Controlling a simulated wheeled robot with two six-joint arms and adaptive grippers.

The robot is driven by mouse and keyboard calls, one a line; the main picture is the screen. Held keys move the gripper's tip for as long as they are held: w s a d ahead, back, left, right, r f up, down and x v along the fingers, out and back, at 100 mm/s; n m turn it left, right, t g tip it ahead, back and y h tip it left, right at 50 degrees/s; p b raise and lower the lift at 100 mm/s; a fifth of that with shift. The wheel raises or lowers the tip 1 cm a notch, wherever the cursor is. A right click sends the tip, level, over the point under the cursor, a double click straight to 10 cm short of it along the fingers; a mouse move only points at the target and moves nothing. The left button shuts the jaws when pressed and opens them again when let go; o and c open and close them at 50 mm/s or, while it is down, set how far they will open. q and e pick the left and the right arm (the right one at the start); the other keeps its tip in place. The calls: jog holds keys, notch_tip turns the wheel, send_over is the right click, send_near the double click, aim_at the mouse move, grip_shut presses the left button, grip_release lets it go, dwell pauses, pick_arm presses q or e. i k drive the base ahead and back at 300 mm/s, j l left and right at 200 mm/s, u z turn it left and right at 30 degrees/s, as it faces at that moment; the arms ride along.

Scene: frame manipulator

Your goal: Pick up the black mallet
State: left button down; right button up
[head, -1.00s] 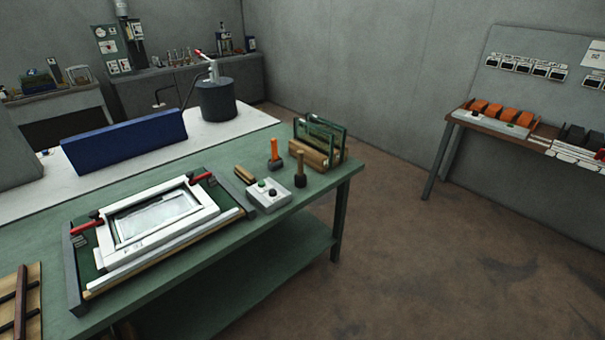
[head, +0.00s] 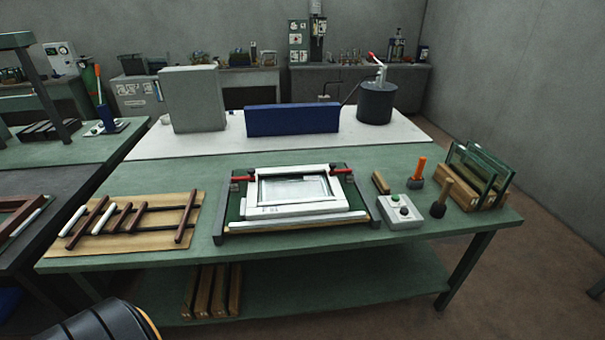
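A mallet with a black head and a wooden handle (head: 441,198) stands head down on the right part of the green table (head: 190,253), handle tilted up. Just behind it and to its left stands a similar tool with an orange handle and a dark grey head (head: 417,174). Neither is being held. Neither of my grippers shows in the head view. A dark rounded part at the bottom left edge looks like part of my arm, with no fingers visible.
Close to the mallet are a grey button box (head: 401,211), a small wooden block (head: 380,182) and a wooden rack with glass panes (head: 475,178). A white frame in a clamping fixture (head: 300,199) fills the table's middle. A board with brown bars (head: 130,222) lies left.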

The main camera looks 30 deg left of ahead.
aim_at(437, 209)
jog(key=i+l, duration=0.1)
jog(key=i, duration=0.4)
jog(key=i+l+u, duration=0.1)
jog(key=i, duration=0.35)
jog(key=i+l, duration=0.2)
jog(key=i, duration=0.3)
